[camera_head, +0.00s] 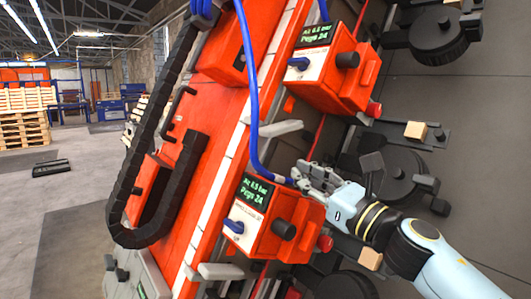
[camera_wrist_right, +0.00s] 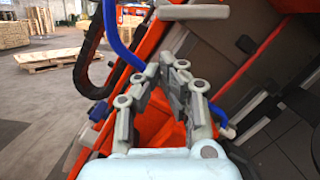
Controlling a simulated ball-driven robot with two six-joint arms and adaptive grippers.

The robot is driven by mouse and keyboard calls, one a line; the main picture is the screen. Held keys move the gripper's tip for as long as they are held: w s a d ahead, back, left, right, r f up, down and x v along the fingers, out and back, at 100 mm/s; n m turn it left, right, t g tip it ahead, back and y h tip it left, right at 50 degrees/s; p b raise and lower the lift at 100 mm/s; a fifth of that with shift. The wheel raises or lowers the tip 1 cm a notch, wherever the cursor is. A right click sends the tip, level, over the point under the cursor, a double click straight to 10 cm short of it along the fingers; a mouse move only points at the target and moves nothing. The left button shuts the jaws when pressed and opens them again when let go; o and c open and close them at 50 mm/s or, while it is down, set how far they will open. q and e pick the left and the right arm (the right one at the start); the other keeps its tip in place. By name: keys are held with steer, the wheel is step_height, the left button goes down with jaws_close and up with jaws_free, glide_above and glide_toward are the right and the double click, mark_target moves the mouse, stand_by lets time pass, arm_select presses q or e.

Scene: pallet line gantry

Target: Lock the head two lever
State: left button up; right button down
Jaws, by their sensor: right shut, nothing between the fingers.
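My right gripper (camera_head: 305,176) is at the top back edge of the nearer orange head box (camera_head: 262,225), with its fingers shut and empty. In the right wrist view its fingers (camera_wrist_right: 172,68) come together in front of the orange surface. The nearer box has a green display, a blue lever (camera_head: 233,226) on its pale face and a black knob. A second orange head box (camera_head: 335,75), higher up, has a similar blue lever (camera_head: 298,63). No head number is readable, so I cannot tell which is head two. My left gripper is not in view.
A blue hose (camera_head: 248,90) hangs down close to my right gripper. A black cable chain (camera_head: 128,170) loops on the left of the orange beam. Black round parts and wooden blocks (camera_head: 415,130) lie to the right. Pallets (camera_head: 25,130) stand far left beyond open floor.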

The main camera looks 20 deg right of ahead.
mark_target(281, 128)
steer(key=p+x, duration=0.2)
steer(key=x, duration=0.6)
steer(key=shift+w+r, duration=0.15)
steer(key=shift+w, duration=0.25)
steer(key=shift+w+a, duration=0.3)
steer(key=shift+w, duration=0.2)
steer(key=shift+r+p, duration=0.2)
steer(key=shift+p, duration=0.15)
steer(key=shift+a+r+m+p, duration=0.2)
steer(key=shift+m+p, duration=0.1)
steer(key=shift+m, duration=0.3)
